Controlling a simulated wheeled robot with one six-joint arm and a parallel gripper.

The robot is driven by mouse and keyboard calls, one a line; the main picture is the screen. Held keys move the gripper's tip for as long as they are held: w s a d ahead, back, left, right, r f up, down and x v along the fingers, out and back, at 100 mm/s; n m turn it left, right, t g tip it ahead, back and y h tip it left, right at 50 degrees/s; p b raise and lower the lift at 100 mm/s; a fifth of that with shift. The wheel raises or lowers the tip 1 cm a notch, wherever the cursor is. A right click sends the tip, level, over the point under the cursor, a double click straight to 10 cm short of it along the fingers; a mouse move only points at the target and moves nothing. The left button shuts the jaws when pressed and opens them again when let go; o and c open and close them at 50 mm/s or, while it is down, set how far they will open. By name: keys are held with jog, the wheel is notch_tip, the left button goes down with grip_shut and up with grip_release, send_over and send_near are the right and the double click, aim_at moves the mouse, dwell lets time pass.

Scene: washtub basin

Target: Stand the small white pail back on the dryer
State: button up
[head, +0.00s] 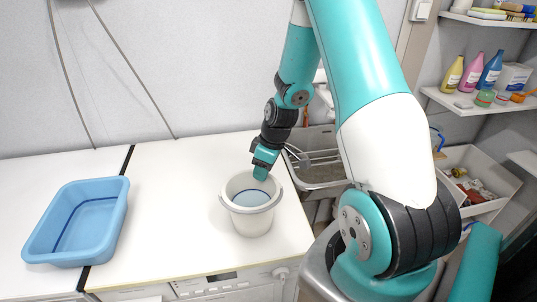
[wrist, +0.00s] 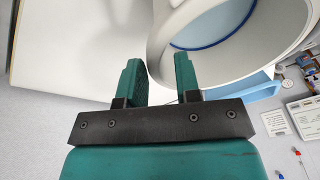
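The small white pail (head: 251,220) is upright over the white dryer top (head: 185,190), towards its right side, in the head view. A blue ring and pale blue inside show through its mouth. I cannot tell whether its base touches the dryer top. My gripper (head: 261,172) points down at the pail's far rim. In the wrist view, the fingers of my gripper (wrist: 160,80) stand on either side of the wall of the pail (wrist: 160,45), which fills the gap between them.
A blue tub (head: 78,222) stands at the left, beyond a dark gap between worktops. A metal sink (head: 322,155) with a wire rack lies to the right of the dryer. Shelves with bottles (head: 472,73) are at the far right. The dryer top left of the pail is clear.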

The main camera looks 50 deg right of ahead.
jog(key=b+v, duration=0.2)
jog(key=v, duration=0.6)
jog(key=s+a+r+y, duration=0.1)
jog(key=a+r, duration=0.2)
jog(key=a, duration=0.4)
jog(key=s+a+r, duration=0.1)
jog(key=a+r, duration=0.3)
jog(key=a, duration=0.3)
jog(key=s+a+r+n+g+y+b, duration=0.1)
jog(key=s+a+r, duration=0.3)
jog(key=s+a, duration=1)
jog(key=shift+s+a+n+g, duration=0.2)
jog(key=shift+s+n+g, duration=0.2)
jog(key=shift+s+g, duration=0.1)
jog(key=shift+r, duration=0.1)
